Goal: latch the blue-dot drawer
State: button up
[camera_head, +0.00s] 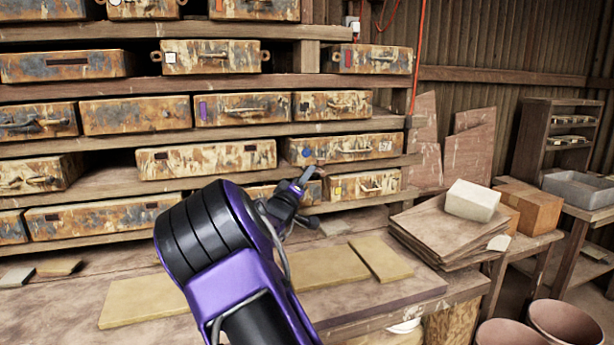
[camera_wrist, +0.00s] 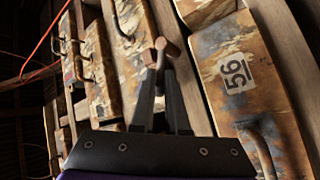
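The blue-dot drawer (camera_head: 335,150) is a rusty, paint-flaked box on the middle shelf at right, with a blue dot (camera_head: 307,153) at its left and a handle. Whether it sits flush I cannot tell. My gripper (camera_head: 306,178) is just below its left part in the head view. In the wrist view the dark fingers (camera_wrist: 160,62) come together at their tips, beside a small brown piece (camera_wrist: 173,48). I cannot tell whether they hold it. A flaked drawer front (camera_wrist: 130,60) lies behind the fingers; no blue dot shows there.
A yellow-marked drawer (camera_head: 375,186) sits below the blue-dot one. The workbench (camera_head: 390,285) holds flat tiles, and stacked boards (camera_head: 440,235) stand to the right.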

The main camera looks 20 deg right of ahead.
grip_shut()
jog(key=shift+r+m+p, duration=0.3)
jog(key=shift+r+p, duration=0.1)
jog(key=shift+p, duration=0.45)
jog(key=p, duration=0.2)
jog(key=r+m+g+p, duration=0.1)
jog(key=p, duration=0.1)
jog(key=shift+d+r+m+y, duration=0.2)
jog(key=shift+m+y, duration=0.1)
jog(key=shift+y, duration=0.1)
jog(key=m+g+p, duration=0.1)
jog(key=p, duration=0.1)
jog(key=shift+d+r+y+p, duration=0.1)
jog(key=shift+r+y+p, duration=0.05)
jog(key=shift+y+p, duration=0.25)
jog(key=shift+d+m+g+y+p, duration=0.25)
jog(key=shift+m+g+y+p, duration=0.35)
jog(key=shift+p, duration=0.35)
